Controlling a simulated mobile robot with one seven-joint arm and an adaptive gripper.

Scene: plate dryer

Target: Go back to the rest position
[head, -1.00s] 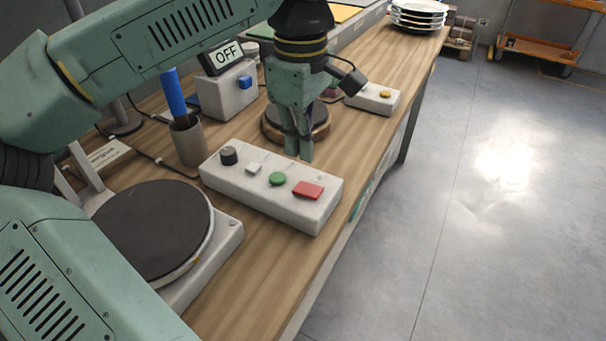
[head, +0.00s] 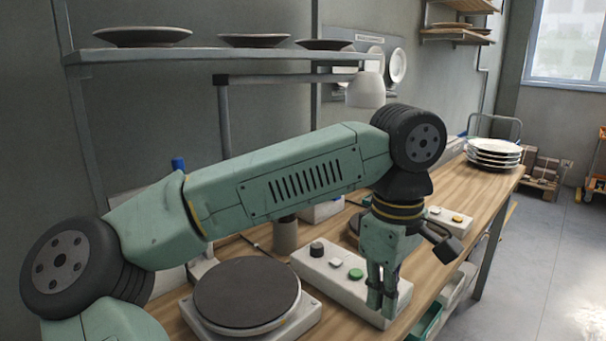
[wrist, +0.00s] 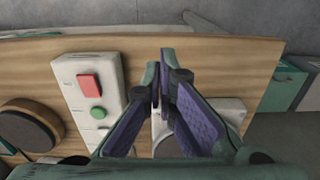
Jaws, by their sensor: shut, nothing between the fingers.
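In the head view my arm reaches across the bench from the left, bent at the elbow above the gripper. The fingers hide part of the control box there, including its red button.
The control box (head: 333,277) carries a black knob and coloured buttons; its red button (wrist: 89,85) shows in the wrist view. A round dark plate (head: 245,292) sits left. A lamp (head: 366,90) and shelf (head: 200,53) are behind. Stacked plates (head: 494,152) stand far right.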

